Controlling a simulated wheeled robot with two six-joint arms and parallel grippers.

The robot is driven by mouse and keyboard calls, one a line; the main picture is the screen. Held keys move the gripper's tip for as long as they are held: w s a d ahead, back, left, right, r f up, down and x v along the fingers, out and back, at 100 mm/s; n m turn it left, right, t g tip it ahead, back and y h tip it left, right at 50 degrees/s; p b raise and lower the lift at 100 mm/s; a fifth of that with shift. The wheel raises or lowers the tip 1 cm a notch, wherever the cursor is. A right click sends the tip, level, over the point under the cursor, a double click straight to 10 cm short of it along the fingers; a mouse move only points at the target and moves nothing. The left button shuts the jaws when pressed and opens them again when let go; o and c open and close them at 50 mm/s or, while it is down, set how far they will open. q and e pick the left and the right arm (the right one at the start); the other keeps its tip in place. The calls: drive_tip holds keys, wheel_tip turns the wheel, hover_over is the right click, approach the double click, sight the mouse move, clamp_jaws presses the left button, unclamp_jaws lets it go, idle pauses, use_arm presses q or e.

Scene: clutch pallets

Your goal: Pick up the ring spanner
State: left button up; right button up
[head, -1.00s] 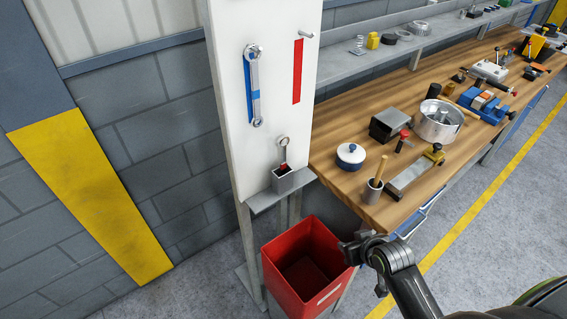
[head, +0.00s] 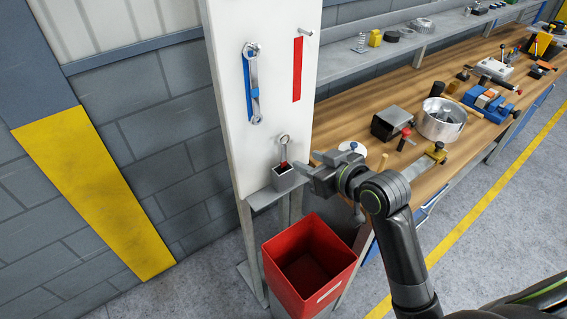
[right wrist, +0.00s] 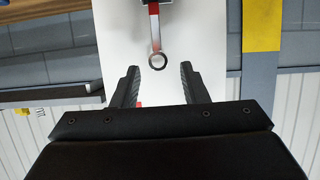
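A ring spanner (head: 284,150) with a red band stands upright in a small grey holder (head: 286,180) on a ledge of the white board, ring end up. My right gripper (head: 309,166) is open and empty, just right of the holder and lower than the ring. In the right wrist view the spanner's ring (right wrist: 158,61) appears between the tips of the open right gripper (right wrist: 159,67), not gripped; the depth gap is hard to judge. My left gripper is not in view.
The board has a red strip (head: 297,70) beneath a peg.

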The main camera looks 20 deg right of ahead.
approach(284, 149)
drive_tip(key=x, duration=0.3)
drive_tip(key=p+x, duration=0.2)
drive_tip(key=x, duration=0.1)
drive_tip(key=shift+w+a, duration=0.1)
drive_tip(key=shift+w, duration=0.3)
drive_tip(key=shift+w+a+f+p, duration=0.15)
drive_tip(key=shift+w+f+p, duration=0.2)
drive_tip(key=shift+w, duration=0.15)
clamp_jaws()
